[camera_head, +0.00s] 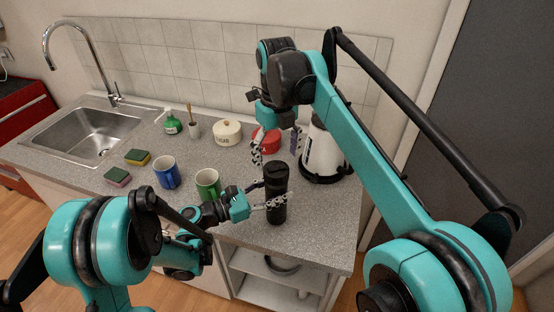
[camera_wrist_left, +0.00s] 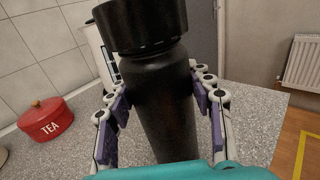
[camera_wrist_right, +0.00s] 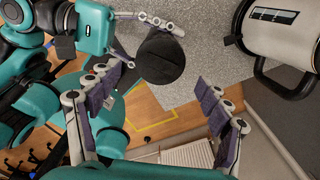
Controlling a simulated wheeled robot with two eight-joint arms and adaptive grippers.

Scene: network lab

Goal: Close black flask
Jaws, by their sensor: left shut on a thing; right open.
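The black flask (camera_head: 276,198) stands upright on the counter near its front edge, with a wide black cap on its top. My left gripper (camera_head: 271,195) is shut around the flask's body from the left. In the left wrist view the flask (camera_wrist_left: 165,110) fills the middle between the fingers, with its cap at the top. My right gripper (camera_head: 280,150) is open and empty, pointing down above and behind the flask. In the right wrist view the flask's round cap top (camera_wrist_right: 160,58) lies ahead of the open fingers. I cannot tell how tightly the cap sits.
A white kettle (camera_head: 322,150) stands close behind on the right. A red tea pot (camera_head: 266,140) and a white lidded pot (camera_head: 227,133) are behind. A green mug (camera_head: 207,184) and a blue mug (camera_head: 167,172) stand left, near sponges (camera_head: 137,157) and the sink (camera_head: 75,135).

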